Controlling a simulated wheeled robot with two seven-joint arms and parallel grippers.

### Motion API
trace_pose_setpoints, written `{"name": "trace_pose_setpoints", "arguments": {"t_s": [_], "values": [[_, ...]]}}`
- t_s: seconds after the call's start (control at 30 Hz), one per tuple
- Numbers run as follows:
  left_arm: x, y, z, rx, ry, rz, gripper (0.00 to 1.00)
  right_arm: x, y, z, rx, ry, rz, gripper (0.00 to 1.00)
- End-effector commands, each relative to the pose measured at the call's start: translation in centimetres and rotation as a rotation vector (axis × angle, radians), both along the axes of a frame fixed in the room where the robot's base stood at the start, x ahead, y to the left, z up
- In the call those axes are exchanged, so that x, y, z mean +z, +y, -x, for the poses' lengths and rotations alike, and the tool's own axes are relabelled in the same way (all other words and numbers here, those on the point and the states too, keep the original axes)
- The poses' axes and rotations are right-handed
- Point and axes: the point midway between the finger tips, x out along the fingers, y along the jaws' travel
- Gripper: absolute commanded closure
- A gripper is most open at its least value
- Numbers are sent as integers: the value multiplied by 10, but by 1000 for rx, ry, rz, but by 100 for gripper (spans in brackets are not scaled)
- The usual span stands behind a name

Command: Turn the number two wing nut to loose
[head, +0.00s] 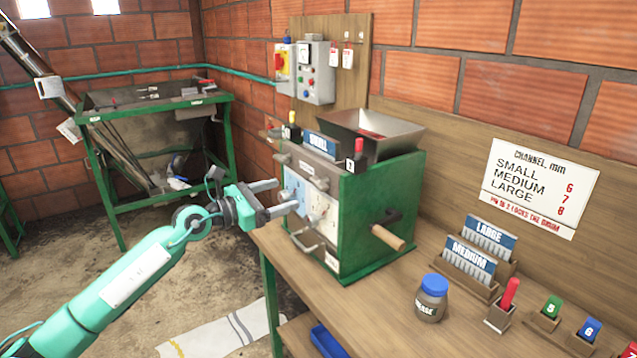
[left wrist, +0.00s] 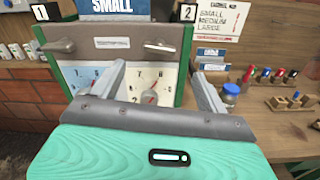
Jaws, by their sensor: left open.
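The number two wing nut (left wrist: 160,47) is a grey metal piece on the upper right of the pulper front, below the black "2" tag (left wrist: 188,13). Its wing looks roughly level. The number one wing nut (left wrist: 57,46) sits at the upper left, below the "1" tag (left wrist: 40,13). The green pulper (head: 378,215) stands on the bench. My left gripper (head: 277,197) is open and empty in front of its white dial panel. In the left wrist view the left gripper's fingers (left wrist: 160,78) spread below the number two wing nut, apart from it. My right gripper is not in view.
The bench (head: 375,310) holds a blue-lidded jar (head: 431,298), card holders (head: 470,262) and coloured tags at right. A wooden crank handle (head: 388,238) sticks out of the pulper's side. A green-framed table (head: 155,110) stands at the back left.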

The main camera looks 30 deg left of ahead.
Motion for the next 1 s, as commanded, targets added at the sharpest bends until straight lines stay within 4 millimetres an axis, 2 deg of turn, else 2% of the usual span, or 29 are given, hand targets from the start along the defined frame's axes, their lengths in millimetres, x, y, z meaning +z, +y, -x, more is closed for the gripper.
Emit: {"name": "trace_pose_setpoints", "arguments": {"t_s": [0.5, 0.8, 1.0], "values": [[3, -23, -56, 0, 0, 7, 24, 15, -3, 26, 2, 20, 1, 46], [2, -36, -88, 1, 0, 5, 24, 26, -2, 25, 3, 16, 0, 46], [0, -41, -99, -1, 1, 4, 24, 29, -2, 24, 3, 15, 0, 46]]}}
